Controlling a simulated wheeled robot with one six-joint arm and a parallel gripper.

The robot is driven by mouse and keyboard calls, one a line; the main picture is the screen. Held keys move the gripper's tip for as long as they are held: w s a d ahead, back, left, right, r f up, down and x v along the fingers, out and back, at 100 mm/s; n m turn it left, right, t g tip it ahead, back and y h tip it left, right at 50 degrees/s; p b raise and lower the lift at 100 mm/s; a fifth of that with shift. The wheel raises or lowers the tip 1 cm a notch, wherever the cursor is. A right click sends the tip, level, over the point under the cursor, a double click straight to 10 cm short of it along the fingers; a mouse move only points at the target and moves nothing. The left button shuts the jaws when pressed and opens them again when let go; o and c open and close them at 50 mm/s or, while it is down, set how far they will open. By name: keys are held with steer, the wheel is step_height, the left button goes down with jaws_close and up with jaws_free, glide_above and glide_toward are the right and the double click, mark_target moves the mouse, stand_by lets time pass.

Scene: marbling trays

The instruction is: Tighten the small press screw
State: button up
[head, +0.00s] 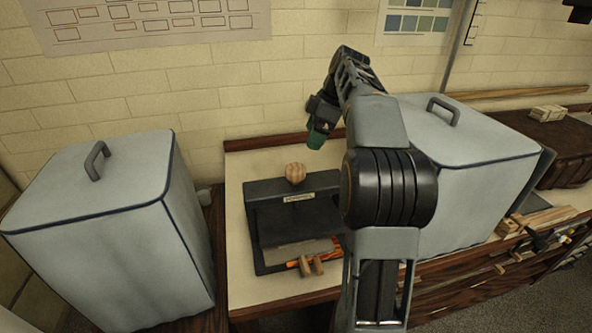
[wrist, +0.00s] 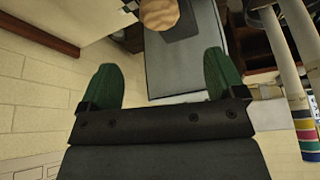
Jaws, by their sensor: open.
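The small press (head: 267,190) is a dark frame with a pale label on its crossbar, standing on the cream bench top in the head view. Its screw has a round wooden knob (head: 295,172) on top of the crossbar. In the wrist view the knob (wrist: 158,13) is at the top edge, partly cut off, beyond my fingertips. My gripper (head: 317,135) has green fingers and is above and a little right of the knob. In the wrist view the gripper (wrist: 162,75) is open, with nothing between its fingers. My arm hides the right side of the press.
A tall grey lidded bin (head: 110,235) stands left of the press, and another grey bin (head: 470,140) stands right behind my arm. A wooden piece (head: 312,266) lies at the press's front. The bench top (head: 245,290) is bare around the press's left and front.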

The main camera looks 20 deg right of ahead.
mark_target(297, 167)
steer(key=b+x, duration=0.1)
steer(key=x, duration=1.2)
steer(key=shift+f, duration=0.1)
steer(key=c, duration=0.9)
